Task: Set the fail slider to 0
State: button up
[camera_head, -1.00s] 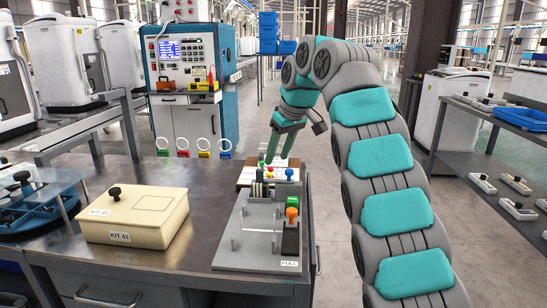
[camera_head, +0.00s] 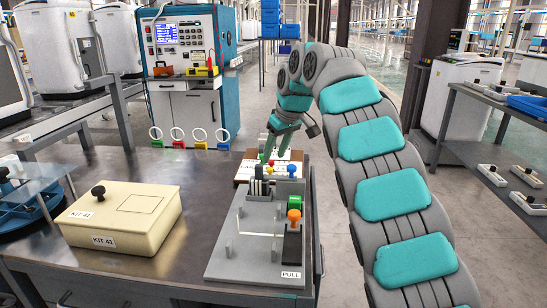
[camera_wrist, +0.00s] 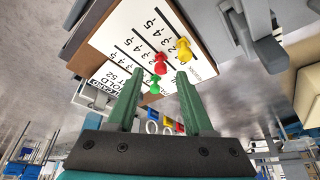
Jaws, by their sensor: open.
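The slider board shows in the wrist view as a white panel (camera_wrist: 112,32) with a brown edge and rows of printed numbers. A red knob (camera_wrist: 160,65), a yellow knob (camera_wrist: 184,51) and a green knob (camera_wrist: 155,88) stand on it. I cannot read which slider is the fail one. My gripper (camera_wrist: 156,70) is open and holds nothing. Its fingers lie either side of the red and green knobs in the picture; the yellow knob is near the right fingertip. In the head view my gripper (camera_head: 275,156) points down over the board (camera_head: 244,168), whose knobs are partly hidden.
A grey fixture (camera_head: 228,262) marked PULL, with an orange knob (camera_head: 293,215), stands in front of the board. A cream KIT 41 box (camera_head: 150,225) is left of it. Bare tabletop (camera_head: 195,205) lies between them. A control cabinet (camera_head: 185,60) stands behind.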

jog(key=shift+x, duration=0.85)
jog(key=shift+c, duration=0.2)
grip_shut()
dwell(0.7)
